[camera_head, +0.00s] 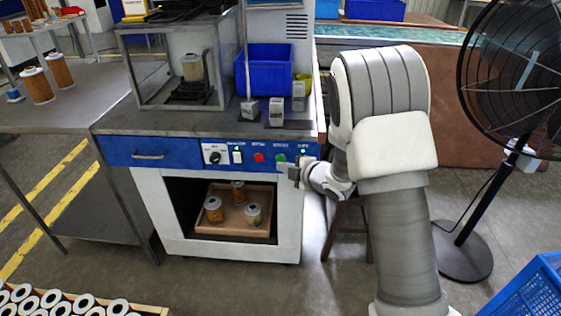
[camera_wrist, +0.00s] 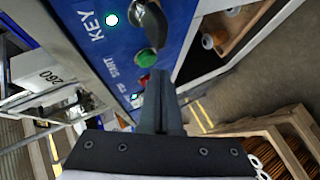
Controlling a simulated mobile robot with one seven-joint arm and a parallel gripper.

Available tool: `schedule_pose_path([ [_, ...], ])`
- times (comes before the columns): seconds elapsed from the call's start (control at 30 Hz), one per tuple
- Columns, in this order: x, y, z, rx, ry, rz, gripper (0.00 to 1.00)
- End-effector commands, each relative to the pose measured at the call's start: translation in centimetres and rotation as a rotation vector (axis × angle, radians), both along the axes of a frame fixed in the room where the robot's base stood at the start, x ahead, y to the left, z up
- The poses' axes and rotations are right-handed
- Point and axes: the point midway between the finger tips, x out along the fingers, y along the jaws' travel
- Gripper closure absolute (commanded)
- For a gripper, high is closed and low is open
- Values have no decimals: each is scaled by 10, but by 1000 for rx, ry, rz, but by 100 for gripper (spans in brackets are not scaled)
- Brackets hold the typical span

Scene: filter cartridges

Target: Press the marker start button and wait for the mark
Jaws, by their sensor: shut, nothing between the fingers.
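The marker's blue control panel (camera_head: 180,152) carries a black knob (camera_head: 213,155), a rocker switch (camera_head: 237,156), a red button (camera_head: 258,157) and the green start button (camera_head: 281,158). The green button (camera_wrist: 147,57) also shows in the wrist view beside the START label, with a key switch (camera_wrist: 150,22) above it. A lamp (camera_wrist: 112,20) by the KEY label is lit. My gripper (camera_head: 294,172) is at the panel's right part. In the wrist view its fingers (camera_wrist: 160,72) are shut and empty, their tips close by the green button; I cannot tell whether they touch it.
A cartridge (camera_head: 192,67) stands inside the framed marker enclosure (camera_head: 140,75). A blue bin (camera_head: 264,70) and several grey blocks sit on the bench top. A wooden tray (camera_head: 262,233) of cartridges is on the shelf below. A fan (camera_head: 515,150) stands at right.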

Motion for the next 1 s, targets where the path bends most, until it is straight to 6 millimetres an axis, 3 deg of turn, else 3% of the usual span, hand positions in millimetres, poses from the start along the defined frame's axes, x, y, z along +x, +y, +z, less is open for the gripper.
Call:
schedule_pose_path([
  [0.37,-4,0,0,0,0,0,100],
  [0.8,-44,2,-1,1,-1,1,100],
  [1.0,-53,2,0,0,-1,0,100],
])
